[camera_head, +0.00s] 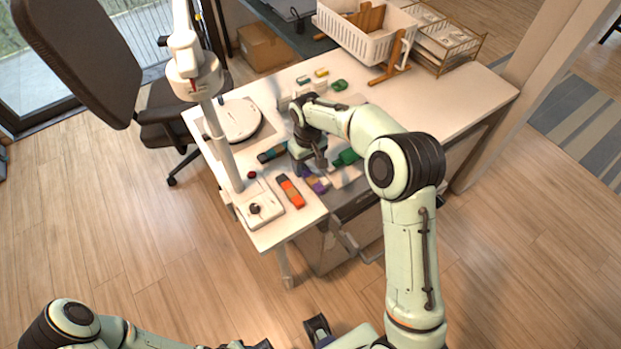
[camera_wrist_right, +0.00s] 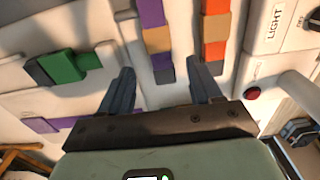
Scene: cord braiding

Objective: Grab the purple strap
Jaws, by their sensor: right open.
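The purple strap (camera_head: 315,183) lies on the white work table near its front edge, partly hidden by my right gripper in the head view. In the right wrist view the purple strap (camera_wrist_right: 151,14) runs down from the top edge, with a tan section and a dark grey end below the purple. My right gripper (camera_wrist_right: 160,82) is open and empty, its two fingers apart on either side of the strap's lower end, and I cannot tell the height gap. In the head view it is over the table (camera_head: 318,160). My left arm (camera_head: 75,320) shows at the bottom left; its jaws are unclear.
An orange strap (camera_head: 290,191) lies left of the purple one, and a green piece (camera_head: 346,157) lies to the right. A white control box (camera_head: 262,212) with a dark knob stands at the table corner. A white basket (camera_head: 365,38) is at the back.

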